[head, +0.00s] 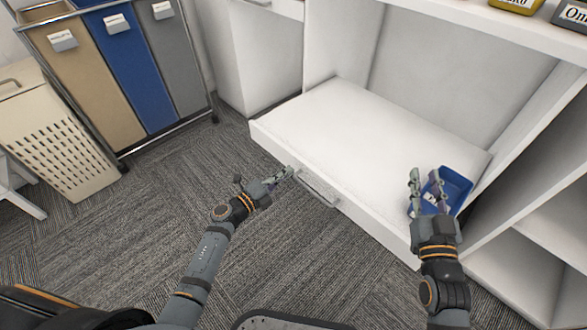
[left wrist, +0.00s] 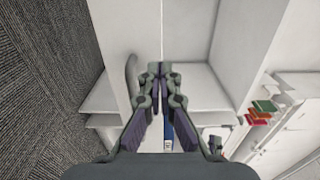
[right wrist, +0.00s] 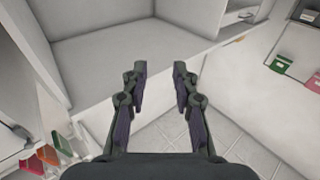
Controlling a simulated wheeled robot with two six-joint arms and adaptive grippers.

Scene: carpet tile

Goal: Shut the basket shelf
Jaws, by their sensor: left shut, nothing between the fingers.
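The basket shelf (head: 350,125) is a white pull-out shelf standing out from the white cabinet. Its front panel (head: 375,215) carries a grey bar handle (head: 316,187), which also shows in the left wrist view (left wrist: 131,72).
A rack of tan, blue (head: 134,68) and grey bins stands at the back left, with a cream perforated hamper (head: 52,140) beside it. Open white compartments (head: 525,250) lie at the right. Labelled boxes (head: 515,5) stand above. The carpet before the shelf is clear.

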